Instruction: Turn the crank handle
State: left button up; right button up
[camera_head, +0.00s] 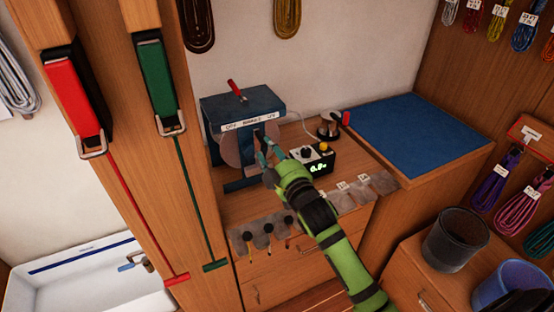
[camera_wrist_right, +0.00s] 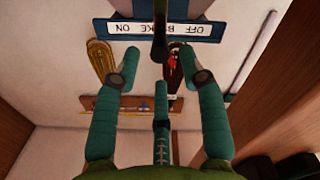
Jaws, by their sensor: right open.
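A blue winding machine (camera_head: 237,108) stands on the wooden cabinet, with a white label reading OFF, BRAKE, ON. The label strip also shows upside down at the top of the right wrist view (camera_wrist_right: 112,28). A grey disc (camera_head: 232,150) sits within its frame. My right gripper (camera_head: 262,148), with teal fingers, is open in front of the machine. In the right wrist view a dark bar (camera_wrist_right: 160,32), perhaps the crank handle, lies between and beyond the spread fingers. I cannot tell whether they touch it. The head view mostly hides the crank behind my gripper. My left gripper is out of view.
A small control box (camera_head: 316,158) with a green display and a yellow button stands close to my right wrist. A red lever (camera_head: 236,88) is on the machine's top. A blue mat (camera_head: 415,130) lies bare to the right. A wooden post (camera_head: 170,215) stands left.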

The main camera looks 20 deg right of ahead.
jog(key=shift+s, duration=1.75)
